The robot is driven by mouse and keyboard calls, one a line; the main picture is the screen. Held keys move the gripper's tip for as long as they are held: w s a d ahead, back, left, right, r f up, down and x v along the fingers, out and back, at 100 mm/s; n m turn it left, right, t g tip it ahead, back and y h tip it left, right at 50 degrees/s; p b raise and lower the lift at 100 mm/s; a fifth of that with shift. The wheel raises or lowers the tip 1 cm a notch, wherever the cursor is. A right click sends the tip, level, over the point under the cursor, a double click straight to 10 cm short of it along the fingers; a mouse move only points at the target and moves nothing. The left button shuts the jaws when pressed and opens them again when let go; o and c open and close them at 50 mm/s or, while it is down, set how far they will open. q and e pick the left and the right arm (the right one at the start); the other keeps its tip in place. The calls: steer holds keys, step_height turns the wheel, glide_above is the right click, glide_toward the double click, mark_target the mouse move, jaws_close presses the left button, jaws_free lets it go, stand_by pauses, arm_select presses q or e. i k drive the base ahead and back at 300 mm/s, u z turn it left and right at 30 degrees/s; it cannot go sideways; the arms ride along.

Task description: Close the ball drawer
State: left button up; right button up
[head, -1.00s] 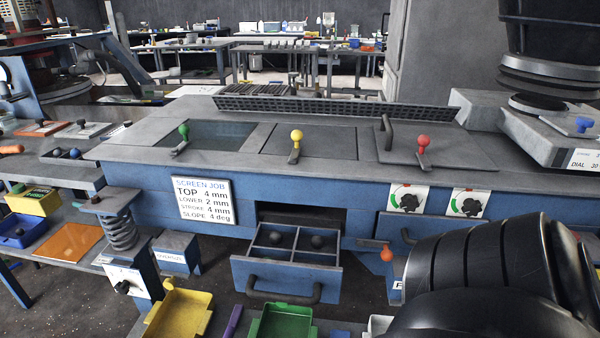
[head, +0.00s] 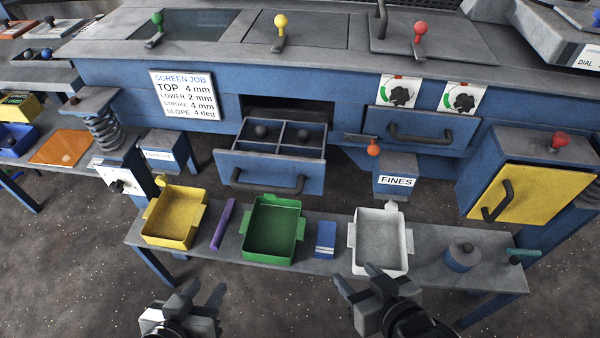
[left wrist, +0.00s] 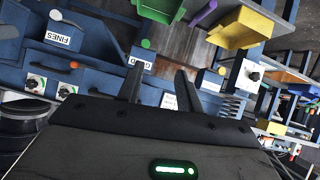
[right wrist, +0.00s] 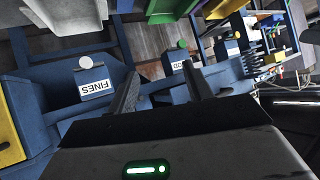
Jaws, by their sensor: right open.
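The ball drawer (head: 271,172) is a blue drawer pulled out of the front of the screen bench, below its opening. It has a dark bar handle (head: 267,186) on its front and a divided inside with a dark ball (head: 261,131) and another dark ball (head: 303,136). My left gripper (head: 204,289) is open and empty at the bottom of the head view, in front of the low table. My right gripper (head: 357,278) is open and empty to its right, near the white tray. Both are well apart from the drawer.
A low table (head: 345,210) stands between my grippers and the drawer. It bears a yellow tray (head: 175,217), a green tray (head: 272,229), a white tray (head: 380,242) and a purple bar (head: 223,224). A shut drawer (head: 422,131) and a yellow door (head: 520,190) are at right.

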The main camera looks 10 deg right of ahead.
mark_target(275, 168)
steer(key=k, duration=1.3)
steer(key=z, duration=0.75)
steer(key=i, duration=1.3)
steer(key=u, duration=0.4)
